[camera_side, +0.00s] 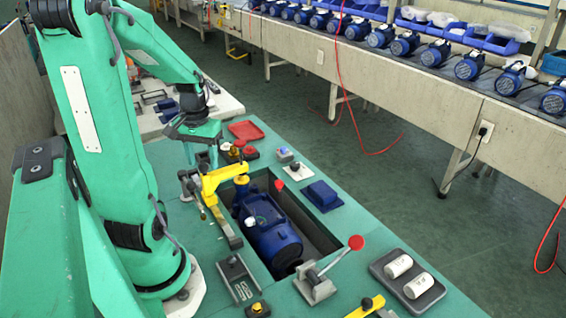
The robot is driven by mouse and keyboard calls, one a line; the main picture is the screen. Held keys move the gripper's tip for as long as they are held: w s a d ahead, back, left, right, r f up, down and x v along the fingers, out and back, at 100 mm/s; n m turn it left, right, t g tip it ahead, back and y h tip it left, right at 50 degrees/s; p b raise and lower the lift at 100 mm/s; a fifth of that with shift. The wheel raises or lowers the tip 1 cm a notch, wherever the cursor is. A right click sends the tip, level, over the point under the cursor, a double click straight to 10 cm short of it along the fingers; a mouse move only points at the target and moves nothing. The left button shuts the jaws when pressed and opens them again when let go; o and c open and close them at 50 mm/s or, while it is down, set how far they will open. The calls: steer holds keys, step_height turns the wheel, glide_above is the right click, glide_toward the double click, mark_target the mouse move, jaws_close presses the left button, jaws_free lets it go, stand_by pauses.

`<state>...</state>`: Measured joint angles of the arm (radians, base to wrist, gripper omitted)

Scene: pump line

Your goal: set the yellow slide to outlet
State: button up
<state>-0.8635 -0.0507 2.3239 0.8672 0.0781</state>
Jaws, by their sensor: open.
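Several yellow parts show, and I cannot tell for sure which one is the slide; no outlet label is legible. Another yellow part (367,306) is cut off by the bottom edge. My gripper (211,160) is open and points down just behind the yellow arched piece; its fingertips are partly hidden. I cannot tell if it touches anything. A blue pump (270,232) lies in the pit.
A red-knobbed lever (355,243) rises right of the pump. A grey tray (387,266) with white cylinders is at the right. A blue block (322,196), a red tray (246,130) and a grey bracket (239,279) stand on the green table. Beyond is a conveyor (420,78) with pumps.

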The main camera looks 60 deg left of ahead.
steer(key=shift+r, duration=2.9)
steer(key=shift+w+d+r, duration=0.15)
steer(key=shift+w+d, duration=0.1)
steer(key=shift+d, duration=0.15)
steer(key=w+d+r+m+t, duration=0.1)
steer(key=d+m, duration=0.3)
steer(key=d, duration=0.6)
steer(key=w+d+r+m+t, duration=0.2)
steer(key=d+r+m+t, duration=0.2)
steer(key=d, duration=0.7)
steer(key=shift+d+r+m+t, duration=0.15)
steer(key=shift+r+m+t, duration=0.15)
steer(key=shift+m, duration=0.2)
